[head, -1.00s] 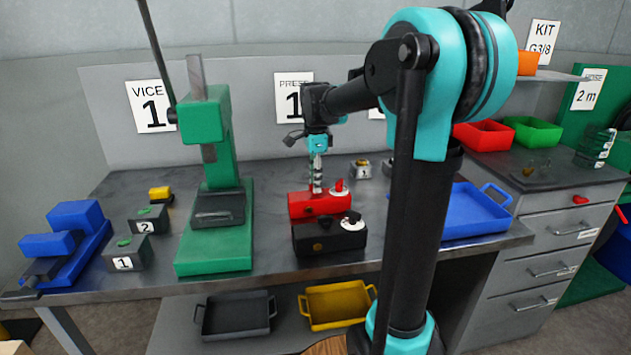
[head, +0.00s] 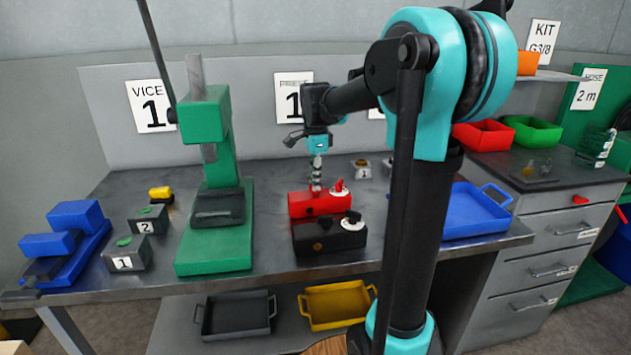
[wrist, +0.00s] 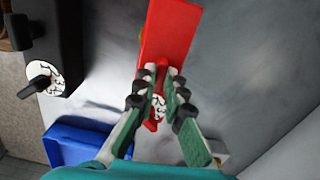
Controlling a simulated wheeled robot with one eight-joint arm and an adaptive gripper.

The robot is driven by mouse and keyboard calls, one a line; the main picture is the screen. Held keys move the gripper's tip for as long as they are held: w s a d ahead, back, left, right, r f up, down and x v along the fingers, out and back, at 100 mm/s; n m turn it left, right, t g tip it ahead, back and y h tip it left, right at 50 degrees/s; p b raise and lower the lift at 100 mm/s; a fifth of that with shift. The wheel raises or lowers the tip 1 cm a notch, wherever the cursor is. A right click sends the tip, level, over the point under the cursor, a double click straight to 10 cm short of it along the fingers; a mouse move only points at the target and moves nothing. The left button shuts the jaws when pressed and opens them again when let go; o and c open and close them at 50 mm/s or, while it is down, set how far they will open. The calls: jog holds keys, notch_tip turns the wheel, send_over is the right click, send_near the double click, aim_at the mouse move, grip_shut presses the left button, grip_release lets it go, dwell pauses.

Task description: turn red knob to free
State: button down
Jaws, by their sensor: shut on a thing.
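The red box (head: 308,206) stands on the bench with a red knob (head: 340,185) over a white dial at its right end. The dial's marks are too small to read.
A black box (head: 325,238) with its own dial and black knob (wrist: 38,86) stands close in front of the red box. A green press (head: 208,130) stands to the left. A blue tray (head: 470,228) lies to the right.

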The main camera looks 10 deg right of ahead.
jog(key=n, duration=0.4)
jog(key=shift+n, duration=0.3)
jog(key=n, duration=0.4)
jog(key=shift+n, duration=0.3)
jog(key=n, duration=0.4)
jog(key=shift+n, duration=2.1)
jog(key=c, duration=1.6)
grip_release()
jog(key=shift+r, duration=0.15)
notch_tip(320, 180, up, 12)
